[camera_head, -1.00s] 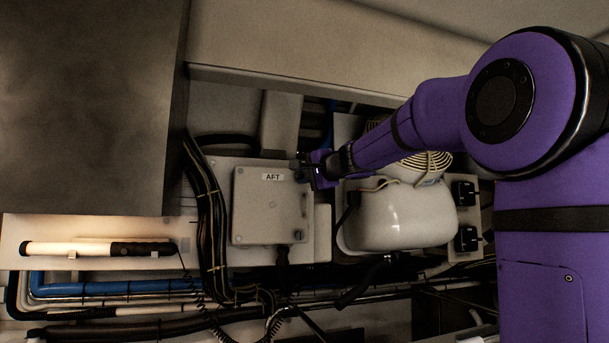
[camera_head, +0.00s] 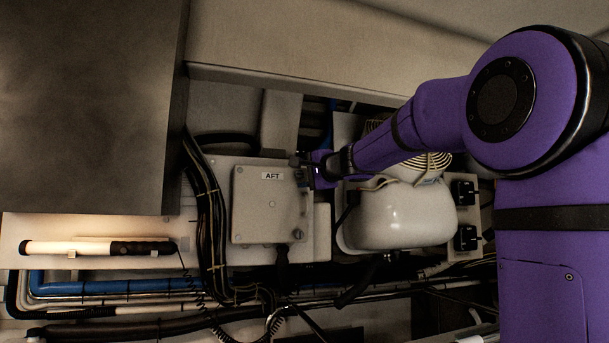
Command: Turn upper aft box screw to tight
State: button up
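The aft box (camera_head: 270,215) is a pale, closed, roughly square box with an "AFT" label (camera_head: 272,176) near its top. Its upper screw (camera_head: 298,174) is a small dark knob at the upper right corner, partly covered by my gripper. The lower screw (camera_head: 298,235) shows at the lower right corner. My gripper (camera_head: 303,164) comes in from the right at the upper screw, its dark fingers small in the picture. I cannot tell whether the fingers touch the screw or how far apart they are.
A white rounded housing (camera_head: 400,218) with a fan guard stands right of the box. Black cables (camera_head: 208,215) run down its left side. A lamp tube (camera_head: 95,248) is clipped at the lower left. Blue and black pipes (camera_head: 120,287) run below. A large dark panel (camera_head: 85,100) fills the upper left.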

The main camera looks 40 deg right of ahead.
jog(key=s+d, duration=0.1)
jog(key=s, duration=0.9)
jog(key=shift+s, duration=0.4)
jog(key=shift+d+r, duration=0.1)
jog(key=shift+r, duration=0.05)
jog(key=s+a+f+n+g+y, duration=0.1)
jog(key=s+a+f+n+g, duration=0.25)
jog(key=s+a+f, duration=0.35)
jog(key=s+a+f+n+g, duration=0.3)
jog(key=a+f+n, duration=0.15)
jog(key=f, duration=0.45)
jog(key=s+a+f+n+g+y, duration=0.1)
jog(key=s+a+f+n+g, duration=0.25)
jog(key=s+a+f, duration=0.35)
jog(key=s+d+f+n+g+h, duration=0.1)
jog(key=s+f+n+g+h, duration=0.1)
jog(key=s+f, duration=0.4)
notch_tip(320, 180, down, 4)
jog(key=shift+s+f+n+g+h, duration=0.2)
jog(key=shift+f+n+g+h, duration=0.1)
jog(key=shift+n+h, duration=0.6)
jog(key=shift+w+r, duration=0.15)
